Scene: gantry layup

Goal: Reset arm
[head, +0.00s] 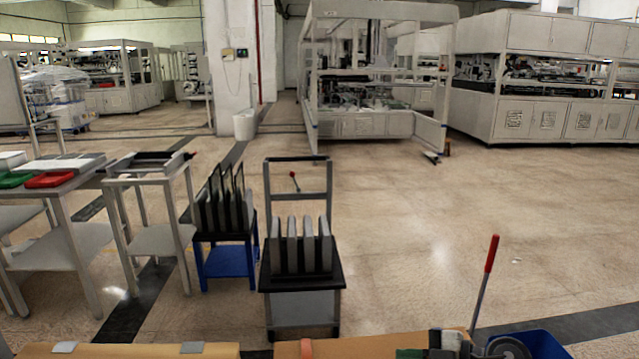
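Neither of my grippers shows in the head view, and I see no arm of mine that I can make out. Whether they hold anything is hidden from me.
A black cart (303,281) with upright grey plates stands ahead, beside a blue-framed stand (228,262). White tables (62,205) stand at left. Tan surfaces (140,351) and a blue bin (545,345) line the bottom edge. Open floor lies right of the cart; machine enclosures (375,123) stand behind.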

